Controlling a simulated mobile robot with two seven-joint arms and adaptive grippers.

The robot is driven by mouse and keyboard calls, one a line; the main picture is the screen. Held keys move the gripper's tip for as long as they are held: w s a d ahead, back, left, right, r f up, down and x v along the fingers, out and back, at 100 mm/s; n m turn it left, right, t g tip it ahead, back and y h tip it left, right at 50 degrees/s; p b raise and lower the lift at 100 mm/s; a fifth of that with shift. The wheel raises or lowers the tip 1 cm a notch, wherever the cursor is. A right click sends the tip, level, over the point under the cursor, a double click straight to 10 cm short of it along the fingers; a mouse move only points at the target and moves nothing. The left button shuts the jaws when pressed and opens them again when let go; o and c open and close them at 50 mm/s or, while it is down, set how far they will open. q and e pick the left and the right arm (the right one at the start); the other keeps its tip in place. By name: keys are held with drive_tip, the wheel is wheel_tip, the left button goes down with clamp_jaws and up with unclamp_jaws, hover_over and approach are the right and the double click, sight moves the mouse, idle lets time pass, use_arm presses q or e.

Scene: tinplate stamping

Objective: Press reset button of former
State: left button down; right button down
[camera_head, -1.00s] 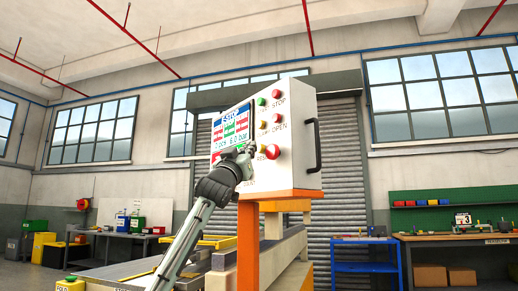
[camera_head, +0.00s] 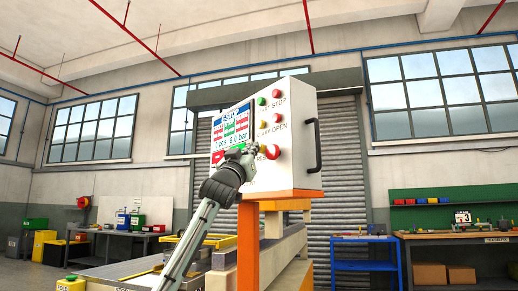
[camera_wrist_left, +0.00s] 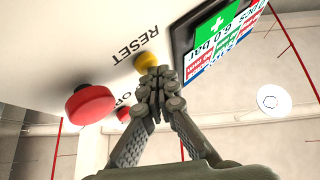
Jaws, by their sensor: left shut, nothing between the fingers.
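The former's white control box (camera_head: 297,169) stands on an orange post, with buttons on its face. The yellow reset button (camera_wrist_left: 147,62) sits beside the word RESET in the left wrist view. It also shows in the head view (camera_head: 262,147), just right of my fingertips. My left gripper (camera_head: 256,148) is shut and empty, its tips at the panel. In the wrist view its closed fingertips (camera_wrist_left: 163,82) overlap the near edge of the yellow button. I cannot tell whether they touch it.
A large red mushroom button (camera_wrist_left: 90,103) is close beside my fingers. The panel's display (camera_head: 231,124) is on the other side. A black handle (camera_head: 316,146) juts from the box's right side. A blue rack (camera_head: 366,266) and a workbench (camera_head: 456,237) stand farther right.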

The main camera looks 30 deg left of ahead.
use_arm(q)
drive_tip(key=shift+w+d, duration=0.1)
drive_tip(key=shift+w, duration=0.1)
drive_tip(key=shift+s, duration=0.1)
idle(0.4)
drive_tip(key=shift+s+a+f, duration=0.1)
drive_tip(key=shift+s+a, duration=0.25)
drive_tip(key=shift+s, duration=0.35)
drive_tip(key=s, duration=0.1)
drive_tip(key=s+a+b, duration=0.1)
drive_tip(key=s, duration=0.2)
drive_tip(key=shift+s+a, duration=0.3)
drive_tip(key=shift+a, duration=0.1)
